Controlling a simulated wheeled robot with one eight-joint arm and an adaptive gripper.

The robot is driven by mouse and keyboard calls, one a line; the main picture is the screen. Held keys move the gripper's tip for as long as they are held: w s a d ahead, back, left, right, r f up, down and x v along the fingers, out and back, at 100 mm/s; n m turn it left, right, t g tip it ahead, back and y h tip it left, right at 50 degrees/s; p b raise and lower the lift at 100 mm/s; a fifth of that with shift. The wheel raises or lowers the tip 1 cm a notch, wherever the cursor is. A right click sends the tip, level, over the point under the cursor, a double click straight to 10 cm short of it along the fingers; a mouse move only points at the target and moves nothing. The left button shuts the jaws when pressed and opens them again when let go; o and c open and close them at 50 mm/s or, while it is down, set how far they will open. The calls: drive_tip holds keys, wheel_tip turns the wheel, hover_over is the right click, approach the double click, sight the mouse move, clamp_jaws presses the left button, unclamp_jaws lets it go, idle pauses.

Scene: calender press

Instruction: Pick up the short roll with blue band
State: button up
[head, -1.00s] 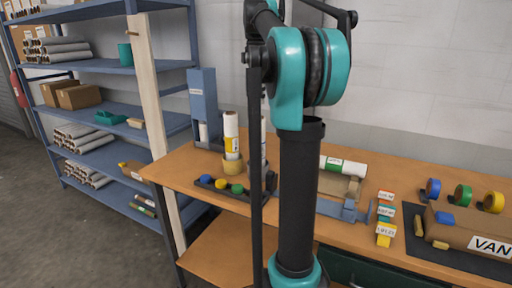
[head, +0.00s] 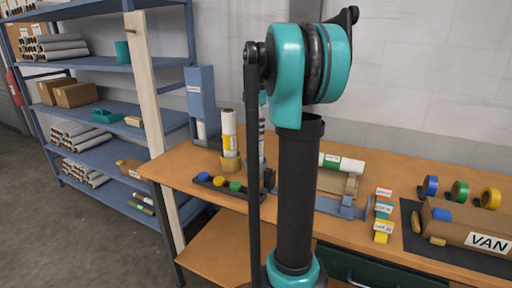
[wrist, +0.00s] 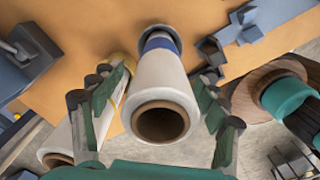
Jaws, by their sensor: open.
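The short roll with the blue band (wrist: 164,78) stands upright in the wrist view, with its open cardboard core facing the camera. The blue band is near its far end. My gripper (wrist: 160,82) is open, with one green and black finger on each side of this roll. I cannot tell whether either finger touches it. In the head view my arm hides most of the gripper and this roll. A roll with a yellow band (head: 229,133) stands just left of my arm; it also shows beside the left finger in the wrist view (wrist: 76,128).
The wooden table (head: 180,165) holds a dark tray with coloured round pieces (head: 219,183) in front of the rolls. A blue upright holder (head: 201,100) stands behind. A green-banded roll (head: 343,164) lies right of my arm. Tape rolls and a VAN box (head: 465,226) are further right.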

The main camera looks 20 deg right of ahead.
drive_tip(key=shift+f, duration=0.65)
drive_tip(key=shift+c, duration=0.6)
clamp_jaws()
